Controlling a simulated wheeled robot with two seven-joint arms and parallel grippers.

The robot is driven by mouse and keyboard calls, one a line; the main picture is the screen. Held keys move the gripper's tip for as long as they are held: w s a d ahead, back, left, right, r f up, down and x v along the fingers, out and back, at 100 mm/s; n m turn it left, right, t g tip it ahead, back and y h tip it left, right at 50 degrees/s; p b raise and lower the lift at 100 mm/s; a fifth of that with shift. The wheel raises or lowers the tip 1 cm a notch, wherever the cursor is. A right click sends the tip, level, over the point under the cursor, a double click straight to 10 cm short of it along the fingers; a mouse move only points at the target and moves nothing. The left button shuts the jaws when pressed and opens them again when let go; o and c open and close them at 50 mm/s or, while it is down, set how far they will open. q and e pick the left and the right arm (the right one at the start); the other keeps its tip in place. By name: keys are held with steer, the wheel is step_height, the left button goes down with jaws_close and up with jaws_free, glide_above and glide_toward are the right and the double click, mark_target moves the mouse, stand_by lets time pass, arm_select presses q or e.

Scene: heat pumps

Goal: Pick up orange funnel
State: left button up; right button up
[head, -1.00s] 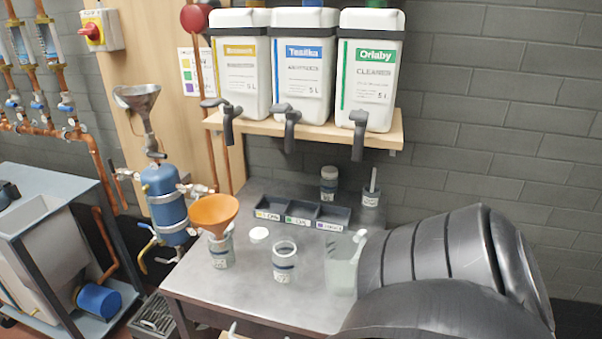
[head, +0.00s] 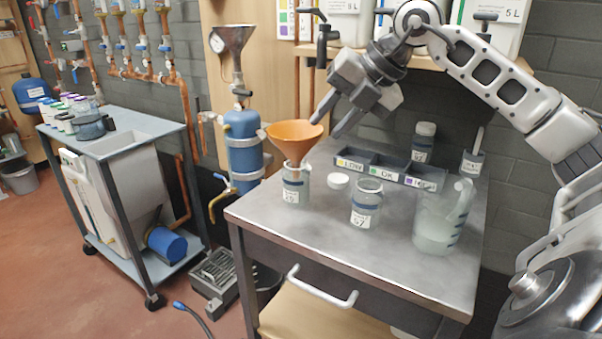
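The orange funnel (head: 290,138) sits upright in the mouth of a clear labelled jar (head: 296,187) at the left of the metal table (head: 335,225). My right gripper (head: 325,122) reaches in from the right, with its fingers pointing down and left. It is open and empty, its fingertips close to the funnel's right rim; I cannot tell whether they touch it. My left gripper is out of view.
A second jar (head: 366,203), a white lid (head: 338,181) and a clear jug (head: 442,217) stand right of the funnel. A dark three-part tray (head: 388,170) lies behind. A blue tank (head: 243,150) stands left of the table. The table's front is clear.

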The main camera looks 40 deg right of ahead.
mark_target(320, 132)
steer(key=w+d+p, duration=0.1)
steer(key=d+h+p, duration=0.1)
steer(key=p, duration=0.1)
steer(key=shift+w+d+f, duration=0.1)
steer(key=shift+w+f, duration=0.1)
steer(key=shift+w, duration=0.2)
steer(key=x, duration=0.1)
steer(key=p+x, duration=0.2)
steer(key=shift+w+d+f, duration=0.1)
steer(key=shift+w+f, duration=0.15)
steer(key=shift+w, duration=0.15)
steer(key=shift+w+f, duration=0.2)
steer(key=shift+f, duration=0.15)
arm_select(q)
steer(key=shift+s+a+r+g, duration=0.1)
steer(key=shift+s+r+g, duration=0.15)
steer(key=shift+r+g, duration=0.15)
arm_select(e)
steer(key=shift+c, duration=0.3)
